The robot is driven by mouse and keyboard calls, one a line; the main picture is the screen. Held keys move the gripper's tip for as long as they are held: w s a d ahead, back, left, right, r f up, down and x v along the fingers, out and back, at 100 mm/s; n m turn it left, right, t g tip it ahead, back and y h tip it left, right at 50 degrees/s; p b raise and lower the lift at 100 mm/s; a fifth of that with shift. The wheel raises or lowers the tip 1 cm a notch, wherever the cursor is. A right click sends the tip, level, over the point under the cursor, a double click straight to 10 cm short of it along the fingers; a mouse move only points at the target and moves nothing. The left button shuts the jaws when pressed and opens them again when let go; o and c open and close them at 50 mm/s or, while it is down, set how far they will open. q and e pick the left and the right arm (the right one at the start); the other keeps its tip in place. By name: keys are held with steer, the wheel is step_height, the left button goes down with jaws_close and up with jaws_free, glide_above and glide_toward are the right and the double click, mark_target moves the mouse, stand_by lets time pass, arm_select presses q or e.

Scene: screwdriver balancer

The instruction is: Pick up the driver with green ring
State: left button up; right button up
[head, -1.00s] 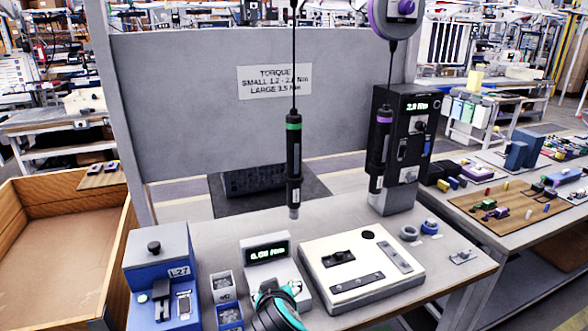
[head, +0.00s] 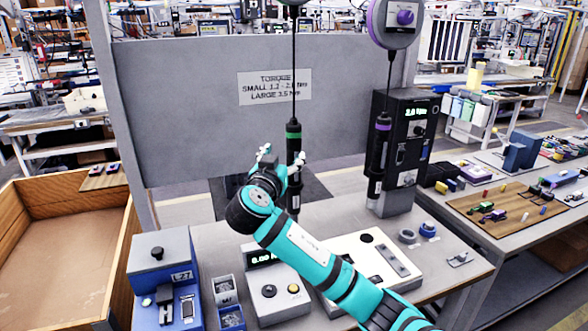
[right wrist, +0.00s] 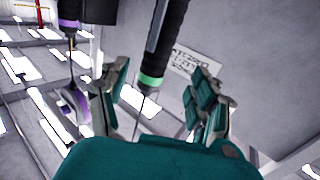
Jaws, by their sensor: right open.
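The driver with the green ring (head: 293,133) hangs upright on its cable in front of the grey panel. In the right wrist view its dark body and green ring (right wrist: 151,81) show upside down, between the two spread fingers. My right gripper (head: 282,158) is open at the driver's body, just below the ring. One finger shows on each side of the driver; I cannot tell whether either touches it. My forearm and gripper hide part of the driver's lower half. My left gripper is not in view.
A purple-ringed driver (head: 379,150) hangs to the right, close to a black torque tester (head: 408,130). A white fixture plate (head: 345,245), a display box (head: 275,290) and a blue box (head: 160,265) stand on the bench. A wooden crate (head: 60,180) is at the left.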

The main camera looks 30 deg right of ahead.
mark_target(292, 146)
steer(key=x, duration=0.2)
steer(key=shift+w+d+r+p, duration=0.1)
steer(key=shift+w+d+p, duration=0.15)
steer(key=shift+p, duration=0.1)
steer(key=shift+w+d+r+p, duration=0.1)
steer(key=shift+w+d+p, duration=0.05)
steer(key=shift+d+p, duration=0.15)
steer(key=p+x, duration=0.2)
steer(key=x, duration=0.2)
steer(key=shift+d+r+p, duration=0.2)
steer(key=shift+d+p, duration=0.1)
steer(key=shift+p, duration=0.1)
steer(key=shift+d+f, duration=0.15)
steer(key=shift+w, duration=0.1)
steer(key=shift+c, duration=0.9)
jaws_close()
